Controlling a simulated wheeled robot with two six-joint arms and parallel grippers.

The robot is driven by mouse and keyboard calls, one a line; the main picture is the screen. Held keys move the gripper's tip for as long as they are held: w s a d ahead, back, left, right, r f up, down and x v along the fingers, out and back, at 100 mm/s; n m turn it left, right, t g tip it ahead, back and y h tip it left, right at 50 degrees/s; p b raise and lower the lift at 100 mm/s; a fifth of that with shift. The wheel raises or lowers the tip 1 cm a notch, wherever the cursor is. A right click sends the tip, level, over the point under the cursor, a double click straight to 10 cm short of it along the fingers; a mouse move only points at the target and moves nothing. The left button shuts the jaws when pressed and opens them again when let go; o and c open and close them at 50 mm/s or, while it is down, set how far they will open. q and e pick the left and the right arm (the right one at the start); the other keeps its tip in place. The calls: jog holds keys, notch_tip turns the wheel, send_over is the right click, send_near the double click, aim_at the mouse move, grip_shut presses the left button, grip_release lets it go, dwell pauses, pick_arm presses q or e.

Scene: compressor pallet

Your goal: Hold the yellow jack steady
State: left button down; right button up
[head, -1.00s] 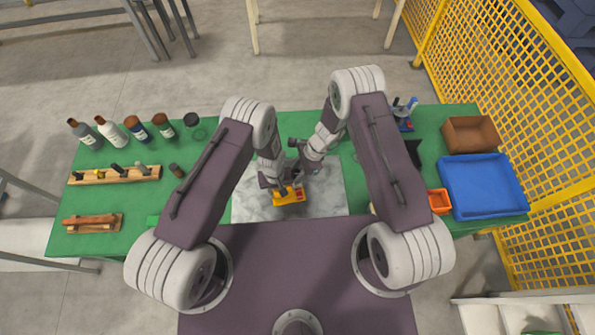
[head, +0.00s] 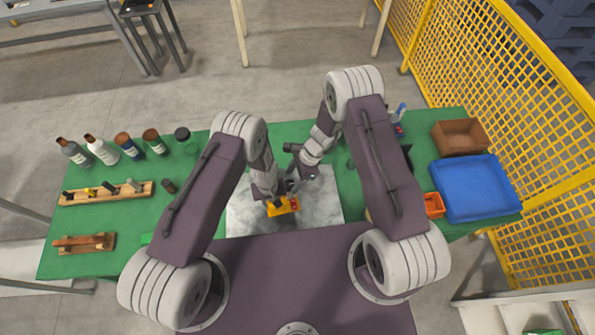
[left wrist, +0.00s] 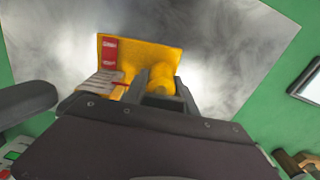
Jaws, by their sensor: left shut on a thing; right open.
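The yellow jack (head: 283,207) sits on the grey marbled plate (head: 240,217) at the middle of the table, with a red label at its right end. In the left wrist view the yellow jack (left wrist: 180,62) lies at the fingertips, its red and white labels showing. My left gripper (head: 268,196) is shut on the jack; the fingers cover part of it. My right gripper (head: 296,176) is open, just above and right of the left gripper, apart from the jack as far as I can tell. My arms hide part of the plate.
A blue tray (head: 520,200), a brown box (head: 484,140) and an orange bin (head: 434,213) stand on the right. Several bottles (head: 104,152) and a wooden rack (head: 70,198) stand on the left. A yellow mesh fence (head: 520,90) borders the right side.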

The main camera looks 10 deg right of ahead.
jog(key=v, duration=0.9)
pick_arm(q)
jog(key=c, duration=0.9)
grip_release()
jog(key=shift+r, duration=0.1)
